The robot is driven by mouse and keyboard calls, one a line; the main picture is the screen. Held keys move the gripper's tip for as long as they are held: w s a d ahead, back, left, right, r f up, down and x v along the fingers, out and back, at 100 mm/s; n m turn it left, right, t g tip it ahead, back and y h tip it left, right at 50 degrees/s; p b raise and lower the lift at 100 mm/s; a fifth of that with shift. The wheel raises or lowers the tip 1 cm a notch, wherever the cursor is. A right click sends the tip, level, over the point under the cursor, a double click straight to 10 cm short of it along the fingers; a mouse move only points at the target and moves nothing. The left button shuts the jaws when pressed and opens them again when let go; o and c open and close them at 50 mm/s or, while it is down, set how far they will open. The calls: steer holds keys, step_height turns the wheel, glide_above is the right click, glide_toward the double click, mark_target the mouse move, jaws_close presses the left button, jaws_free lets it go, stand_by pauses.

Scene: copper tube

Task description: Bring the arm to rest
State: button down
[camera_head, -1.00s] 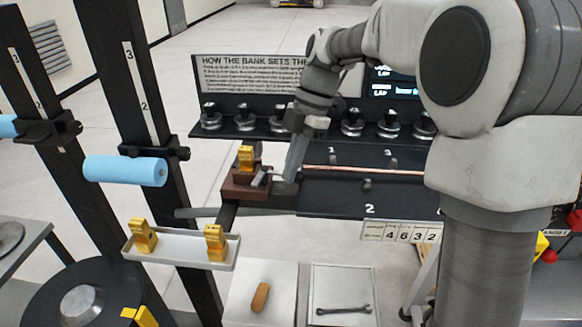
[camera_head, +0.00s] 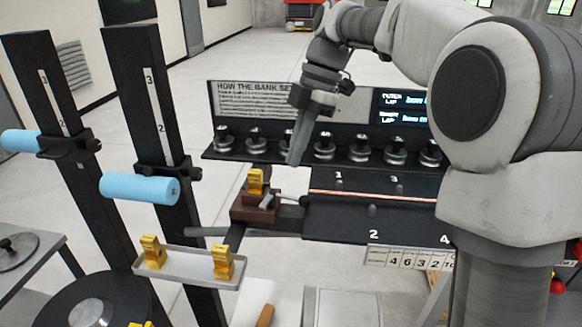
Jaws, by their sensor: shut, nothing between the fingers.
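My gripper (camera_head: 296,160) points down in front of the dark bank panel, above the black bench. Its fingers look shut and hold nothing. A thin copper tube (camera_head: 365,196) lies along the bench (camera_head: 335,228), its right end hidden behind my arm. A brown vise-like block (camera_head: 254,214) with a yellow piece (camera_head: 256,182) on top sits at the bench's left end. My gripper is apart from the tube and above and to the right of the block.
Several round metal knobs (camera_head: 324,146) line the panel's shelf. A tray (camera_head: 190,270) with two yellow pieces and two black posts (camera_head: 150,110) with blue rollers (camera_head: 140,188) stand left. A wooden-handled item (camera_head: 265,316) lies at the bottom edge. Open floor lies behind.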

steer(key=shift+r, duration=0.25)
